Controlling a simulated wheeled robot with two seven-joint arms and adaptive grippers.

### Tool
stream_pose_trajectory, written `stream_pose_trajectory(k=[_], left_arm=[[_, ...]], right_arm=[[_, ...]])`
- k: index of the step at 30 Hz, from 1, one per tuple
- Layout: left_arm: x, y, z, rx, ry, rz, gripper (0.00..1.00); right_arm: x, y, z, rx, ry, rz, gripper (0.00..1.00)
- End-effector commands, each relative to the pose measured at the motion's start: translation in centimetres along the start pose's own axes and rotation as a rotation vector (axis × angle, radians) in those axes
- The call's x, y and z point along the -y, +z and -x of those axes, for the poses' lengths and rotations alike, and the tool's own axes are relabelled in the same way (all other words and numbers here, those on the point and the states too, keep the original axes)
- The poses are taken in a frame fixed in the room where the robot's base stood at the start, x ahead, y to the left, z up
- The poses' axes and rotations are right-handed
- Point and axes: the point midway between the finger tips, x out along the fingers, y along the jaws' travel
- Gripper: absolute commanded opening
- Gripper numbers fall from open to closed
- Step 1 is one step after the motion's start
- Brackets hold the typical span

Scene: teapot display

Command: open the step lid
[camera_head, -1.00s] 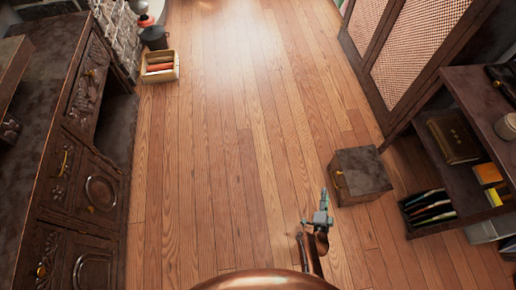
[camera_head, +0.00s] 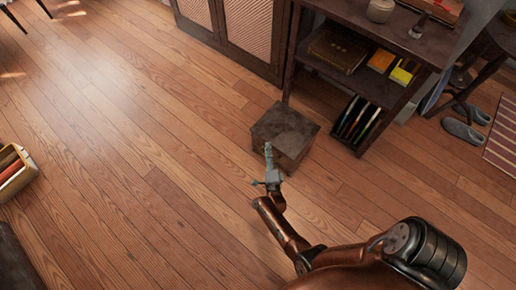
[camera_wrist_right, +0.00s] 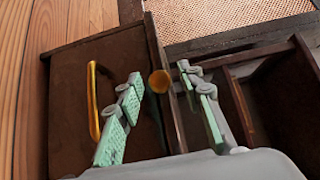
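The step is a dark wooden box (camera_head: 286,127) on the floor; its top looks shut in the head view. In the right wrist view its dark panel (camera_wrist_right: 70,95) carries an upright brass handle (camera_wrist_right: 93,100) at the left. A round brass knob (camera_wrist_right: 160,82) shows between my right fingertips; I cannot tell whether they touch it. My right gripper (camera_head: 268,152) overlaps the box's left side in the head view. In the wrist view its green-padded fingers (camera_wrist_right: 160,74) are apart, with nothing clearly held. My left gripper is not in view.
A dark shelf unit (camera_head: 373,92) with books and folders stands right of the box. A cabinet with lattice doors (camera_head: 248,25) stands behind. A crate (camera_head: 22,172) is at the left edge. Slippers (camera_head: 463,134) lie at the right. The floor left of the box is clear.

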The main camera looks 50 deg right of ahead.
Motion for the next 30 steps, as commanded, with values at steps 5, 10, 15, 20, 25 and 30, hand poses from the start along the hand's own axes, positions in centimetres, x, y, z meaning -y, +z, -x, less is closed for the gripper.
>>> stream_pose_trajectory(k=[5, 10, 15, 20, 25, 30], left_arm=[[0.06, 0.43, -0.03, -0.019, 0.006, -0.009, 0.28], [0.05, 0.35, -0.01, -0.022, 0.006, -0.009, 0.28], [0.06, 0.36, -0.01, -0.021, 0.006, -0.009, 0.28], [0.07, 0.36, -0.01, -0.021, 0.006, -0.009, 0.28], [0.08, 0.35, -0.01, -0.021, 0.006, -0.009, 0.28], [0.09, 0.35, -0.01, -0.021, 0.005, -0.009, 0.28]], right_arm=[[-0.09, 0.08, -0.95, 0.001, 0.001, 0.0, 0.34], [0.01, 0.08, -1.02, 0.002, 0.001, 0.001, 0.34], [0.0, 0.06, -1.01, 0.001, 0.001, 0.001, 0.27], [-0.02, 0.06, -0.99, 0.001, 0.001, 0.001, 0.16], [-0.04, 0.05, -0.98, 0.001, 0.001, 0.001, 0.05], [-0.05, 0.04, -0.97, 0.001, 0.002, 0.001, 0.0]])
